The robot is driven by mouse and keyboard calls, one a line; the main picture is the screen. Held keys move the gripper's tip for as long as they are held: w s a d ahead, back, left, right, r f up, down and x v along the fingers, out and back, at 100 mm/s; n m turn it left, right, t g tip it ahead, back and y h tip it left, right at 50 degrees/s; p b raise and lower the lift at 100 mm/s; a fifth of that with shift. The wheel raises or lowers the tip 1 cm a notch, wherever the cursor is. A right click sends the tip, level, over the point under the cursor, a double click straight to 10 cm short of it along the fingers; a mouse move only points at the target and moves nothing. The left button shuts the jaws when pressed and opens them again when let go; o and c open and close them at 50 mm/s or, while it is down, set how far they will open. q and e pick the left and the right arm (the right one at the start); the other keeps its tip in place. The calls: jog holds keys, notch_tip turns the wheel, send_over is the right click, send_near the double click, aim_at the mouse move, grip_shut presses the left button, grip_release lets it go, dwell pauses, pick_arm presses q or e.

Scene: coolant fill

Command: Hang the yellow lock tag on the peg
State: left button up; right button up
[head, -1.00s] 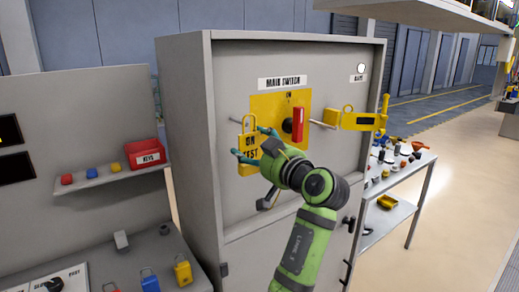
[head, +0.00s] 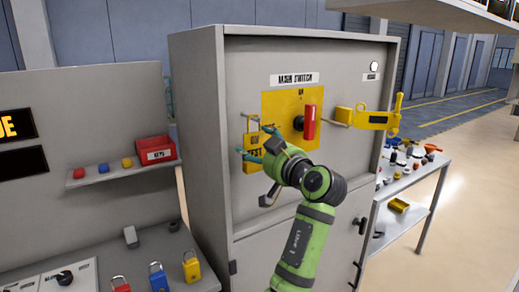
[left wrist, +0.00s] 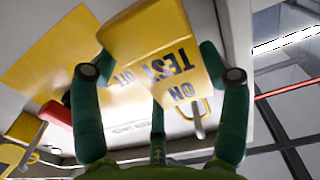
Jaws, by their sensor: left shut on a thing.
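The yellow lock tag (head: 253,160), lettered ON and TEST, hangs upright in front of the grey cabinet in the head view. My left gripper (head: 258,153) is shut on its body. In the left wrist view the tag (left wrist: 158,45) sits between the green fingers of this gripper (left wrist: 158,85). The grey peg (head: 245,116) sticks out from the left of the yellow switch panel, at the tag's hoop. The peg also shows beside the hoop in the left wrist view (left wrist: 198,124). I cannot tell whether it passes through the hoop. My right gripper is not in view.
A red switch handle (head: 309,122) is right of the tag on the yellow panel (head: 280,103). A yellow hasp piece (head: 370,118) hangs farther right. A red keys box (head: 152,150) and several padlocks are at left. A bench with parts (head: 415,160) stands at right.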

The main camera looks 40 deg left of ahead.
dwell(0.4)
pick_arm(q)
jog(key=o, duration=1.1)
jog(key=shift+c, duration=0.2)
jog(key=shift+d, duration=0.1)
jog(key=v, duration=1.2)
